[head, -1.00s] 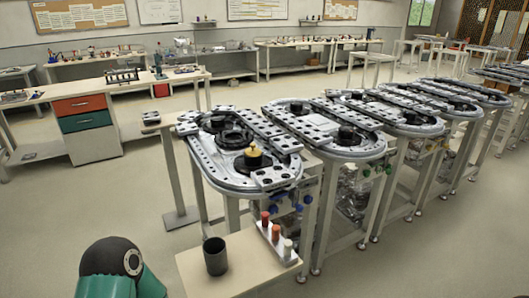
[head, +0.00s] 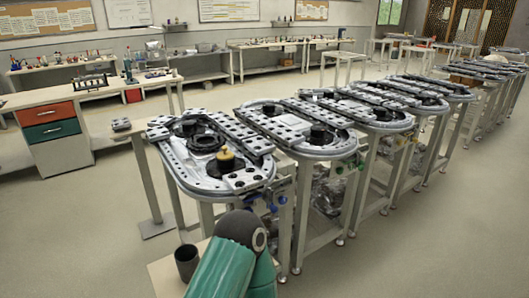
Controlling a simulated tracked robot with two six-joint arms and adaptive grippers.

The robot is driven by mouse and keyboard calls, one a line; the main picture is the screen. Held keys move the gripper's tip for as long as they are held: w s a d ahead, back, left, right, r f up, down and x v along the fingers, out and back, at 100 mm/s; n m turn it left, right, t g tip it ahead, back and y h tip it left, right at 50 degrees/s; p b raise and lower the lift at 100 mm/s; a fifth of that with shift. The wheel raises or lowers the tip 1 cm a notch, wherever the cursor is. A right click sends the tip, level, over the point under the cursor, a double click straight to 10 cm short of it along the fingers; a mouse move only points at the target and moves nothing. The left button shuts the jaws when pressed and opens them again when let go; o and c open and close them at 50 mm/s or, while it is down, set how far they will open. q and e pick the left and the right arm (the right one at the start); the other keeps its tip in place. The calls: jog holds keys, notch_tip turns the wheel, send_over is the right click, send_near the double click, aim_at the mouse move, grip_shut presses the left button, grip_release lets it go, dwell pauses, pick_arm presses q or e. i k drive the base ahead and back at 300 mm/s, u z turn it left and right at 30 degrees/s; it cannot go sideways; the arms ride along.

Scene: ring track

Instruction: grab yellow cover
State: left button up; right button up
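A small yellow cover (head: 226,160) sits on a dark round part on the nearest ring track (head: 190,181), toward its front right end. A teal and black arm link of mine reaches up from the bottom middle of the head view. It stands in front of the small table and hides much of it. Neither of my grippers shows in the head view, so I cannot see whether either holds anything.
A dark cup (head: 186,262) stands on a small table (head: 163,272) in front of the track. More ring tracks (head: 297,132) run in a row to the back right. A workbench with red and green drawers (head: 50,132) is at left. The floor at front left is clear.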

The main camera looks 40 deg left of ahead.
aim_at(225, 154)
jog(key=z, duration=0.15)
jog(key=i, duration=4.8)
jog(key=u, duration=1.45)
jog(key=i, duration=0.25)
jog(key=u, duration=2.7)
